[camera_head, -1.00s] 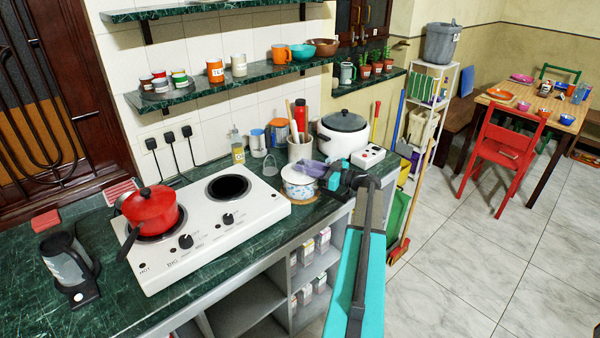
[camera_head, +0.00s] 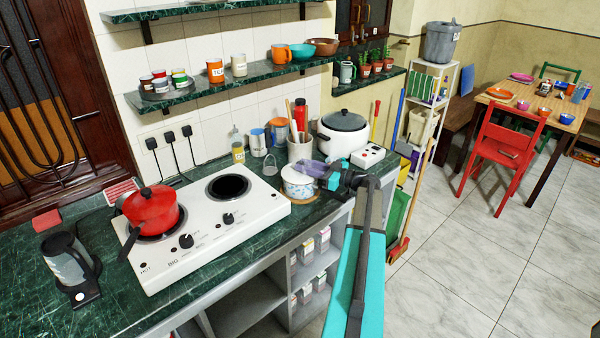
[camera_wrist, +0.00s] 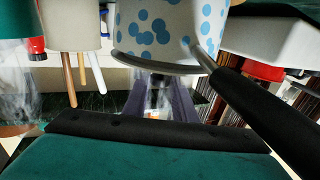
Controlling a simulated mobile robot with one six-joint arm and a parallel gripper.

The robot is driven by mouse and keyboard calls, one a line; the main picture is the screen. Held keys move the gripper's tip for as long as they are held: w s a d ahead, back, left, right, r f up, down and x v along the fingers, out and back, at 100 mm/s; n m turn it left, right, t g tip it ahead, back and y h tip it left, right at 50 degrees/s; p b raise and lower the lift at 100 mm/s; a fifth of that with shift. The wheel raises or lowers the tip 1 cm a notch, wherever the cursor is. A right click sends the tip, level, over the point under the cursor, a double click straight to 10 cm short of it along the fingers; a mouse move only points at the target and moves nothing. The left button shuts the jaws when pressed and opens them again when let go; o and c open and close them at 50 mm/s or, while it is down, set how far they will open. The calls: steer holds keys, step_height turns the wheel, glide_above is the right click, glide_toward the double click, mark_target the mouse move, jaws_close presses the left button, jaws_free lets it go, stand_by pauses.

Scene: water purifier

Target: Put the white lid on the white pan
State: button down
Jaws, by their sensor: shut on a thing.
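The white pan (camera_head: 299,188) with blue spots stands on the counter to the right of the stove. It also shows upside down at the top of the wrist view (camera_wrist: 165,25), with a dark handle to the right. The white lid (camera_head: 296,174) is over the pan's mouth, close against its rim. I cannot tell whether it rests fully on the rim. My gripper (camera_head: 310,168) is at the lid's top, its purple fingers shut on the lid. The fingers show in the wrist view (camera_wrist: 160,92) and hide the grasped part.
The stove (camera_head: 205,225) with a red pot (camera_head: 152,210) is to the left. A utensil crock (camera_head: 300,149) and a rice cooker (camera_head: 343,137) stand behind the pan. A white box with knobs (camera_head: 368,156) is to the right. The counter's front edge is close to the pan.

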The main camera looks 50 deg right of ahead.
steer(key=shift+f, duration=0.35)
stand_by(0.8)
steer(key=c, duration=0.9)
jaws_free()
steer(key=shift+r+p, duration=2.8)
steer(key=shift+r, duration=0.75)
steer(key=shift+f, duration=0.1)
